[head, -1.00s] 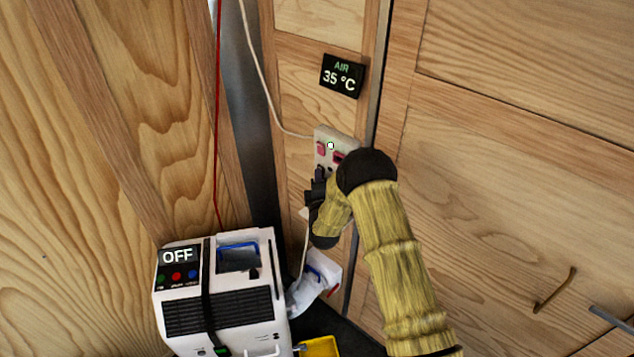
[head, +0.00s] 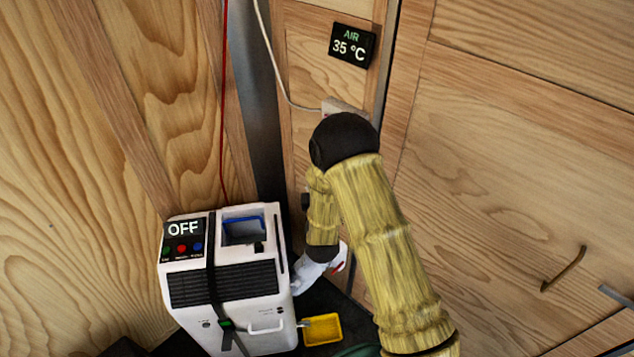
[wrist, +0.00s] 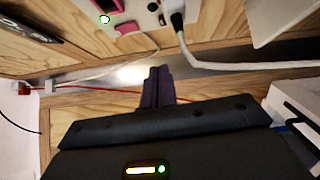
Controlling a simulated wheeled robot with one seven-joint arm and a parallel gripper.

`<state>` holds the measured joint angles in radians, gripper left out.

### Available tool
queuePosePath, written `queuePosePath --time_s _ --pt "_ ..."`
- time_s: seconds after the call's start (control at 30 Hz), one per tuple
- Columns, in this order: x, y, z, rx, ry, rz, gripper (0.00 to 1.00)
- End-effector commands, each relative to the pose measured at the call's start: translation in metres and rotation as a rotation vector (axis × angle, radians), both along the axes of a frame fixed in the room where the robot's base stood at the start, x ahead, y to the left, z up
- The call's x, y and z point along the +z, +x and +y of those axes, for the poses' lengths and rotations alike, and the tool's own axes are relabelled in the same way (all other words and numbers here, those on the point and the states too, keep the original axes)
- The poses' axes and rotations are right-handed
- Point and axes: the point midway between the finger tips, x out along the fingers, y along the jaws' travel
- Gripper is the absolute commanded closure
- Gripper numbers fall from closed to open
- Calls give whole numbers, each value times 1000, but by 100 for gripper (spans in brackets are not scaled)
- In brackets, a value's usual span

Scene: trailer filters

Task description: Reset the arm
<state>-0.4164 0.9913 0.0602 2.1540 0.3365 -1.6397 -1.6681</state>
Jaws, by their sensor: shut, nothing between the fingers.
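My arm, in a yellow ribbed sleeve with a black joint, stands in front of the wall in the head view. In the head view only the panel's top edge (head: 343,106) shows above the black joint.
A white portable unit (head: 222,270) reading OFF stands at lower left. An AIR display (head: 352,45) reads 35 °C. A bent handle (head: 564,269) is on the right panel. A white cord hangs above the socket panel.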

Motion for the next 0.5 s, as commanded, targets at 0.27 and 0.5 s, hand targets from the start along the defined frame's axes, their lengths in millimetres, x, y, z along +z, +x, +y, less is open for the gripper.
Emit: queuePosePath --time_s 0.27,0.5 --pt "1 -7 0 2 0 0 100" --pt "1 -9 7 13 0 0 100"
